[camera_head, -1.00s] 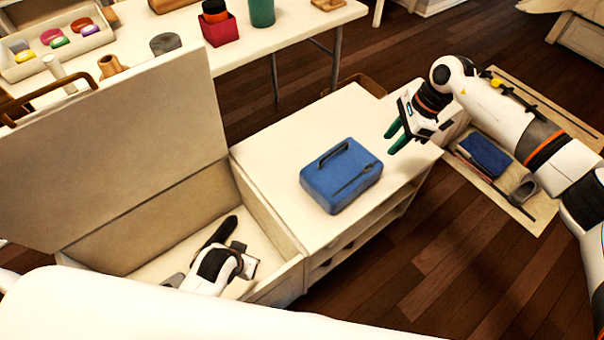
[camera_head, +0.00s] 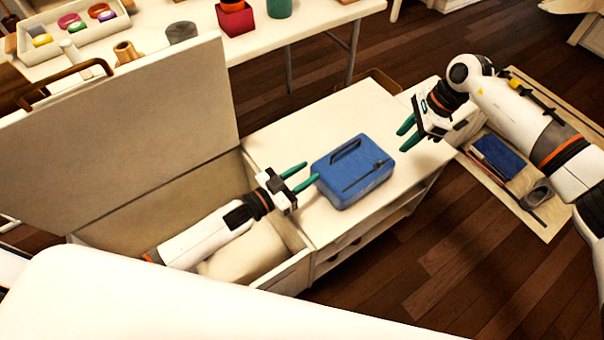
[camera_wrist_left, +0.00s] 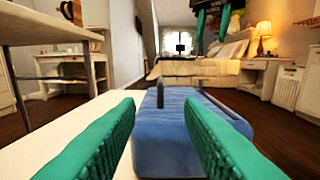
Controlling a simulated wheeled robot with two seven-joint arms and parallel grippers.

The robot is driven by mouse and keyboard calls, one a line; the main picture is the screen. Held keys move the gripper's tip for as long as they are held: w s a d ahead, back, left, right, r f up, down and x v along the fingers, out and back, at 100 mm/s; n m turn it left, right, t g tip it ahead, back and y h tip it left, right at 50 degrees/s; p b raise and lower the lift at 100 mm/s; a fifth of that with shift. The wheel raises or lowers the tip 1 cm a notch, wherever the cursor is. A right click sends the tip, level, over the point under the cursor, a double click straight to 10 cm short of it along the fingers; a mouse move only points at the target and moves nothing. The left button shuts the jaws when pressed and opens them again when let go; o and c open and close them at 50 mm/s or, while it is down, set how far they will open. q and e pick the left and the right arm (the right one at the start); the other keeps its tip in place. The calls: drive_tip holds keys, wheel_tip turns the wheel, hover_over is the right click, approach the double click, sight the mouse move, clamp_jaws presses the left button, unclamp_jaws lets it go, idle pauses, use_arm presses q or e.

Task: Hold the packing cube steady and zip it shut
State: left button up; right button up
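The blue packing cube (camera_head: 352,172) lies on the white cabinet top, with a dark handle and a dark zip line on its upper face. My left gripper (camera_head: 300,179) is open just left of the cube, its green fingers pointing at the cube's left side. In the left wrist view the cube (camera_wrist_left: 178,125) shows ahead between the two spread fingers (camera_wrist_left: 160,130); I cannot tell whether either touches it. My right gripper (camera_head: 407,134) is open and empty to the right of the cube, apart from it, above the cabinet's right edge.
An open white chest with a raised lid (camera_head: 120,145) stands left of the cabinet top (camera_head: 300,130), and my left arm reaches across it. A white table (camera_head: 310,22) with trays and pots is behind. A mat (camera_head: 540,215) with several items lies on the floor at right.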

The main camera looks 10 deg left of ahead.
sight(340, 150)
use_arm(q)
drive_tip(key=x, duration=1.1)
drive_tip(key=shift+w+d, duration=0.25)
drive_tip(key=shift+w, duration=0.05)
clamp_jaws()
